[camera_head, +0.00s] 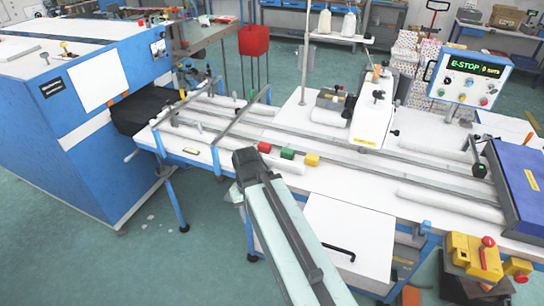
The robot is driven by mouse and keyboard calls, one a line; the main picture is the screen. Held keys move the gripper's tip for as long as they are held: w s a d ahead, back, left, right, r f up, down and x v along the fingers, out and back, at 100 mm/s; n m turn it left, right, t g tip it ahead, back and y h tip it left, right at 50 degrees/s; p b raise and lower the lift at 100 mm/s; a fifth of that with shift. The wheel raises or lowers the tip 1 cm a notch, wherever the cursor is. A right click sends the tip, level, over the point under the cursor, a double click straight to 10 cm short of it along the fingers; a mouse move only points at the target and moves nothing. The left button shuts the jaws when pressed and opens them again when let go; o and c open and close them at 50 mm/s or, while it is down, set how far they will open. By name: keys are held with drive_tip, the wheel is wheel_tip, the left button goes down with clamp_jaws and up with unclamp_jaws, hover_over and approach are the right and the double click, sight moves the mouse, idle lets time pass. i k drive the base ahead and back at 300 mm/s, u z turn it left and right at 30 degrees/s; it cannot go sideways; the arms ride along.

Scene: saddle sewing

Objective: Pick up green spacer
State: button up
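The green spacer (287,153) is a small block on the white worktop, near its front edge. It sits in a row between a red block (264,147) on its left and a yellow block (311,160) on its right. My arm reaches up from the bottom of the picture. My gripper (245,157) is at its far end, to the left of the red block in the picture and apart from the green spacer. Its fingers are dark and too small to tell open from shut. I see nothing clearly held in it.
A white sewing head (372,112) stands farther back. A large blue machine (75,130) is at the left. A blue box (522,185) sits at the right end.

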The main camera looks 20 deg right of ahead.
sight(287, 154)
drive_tip(key=u, duration=1)
drive_tip(key=i, duration=1.9)
drive_tip(key=z, duration=1.4)
drive_tip(key=i, duration=0.5)
drive_tip(key=u, duration=0.15)
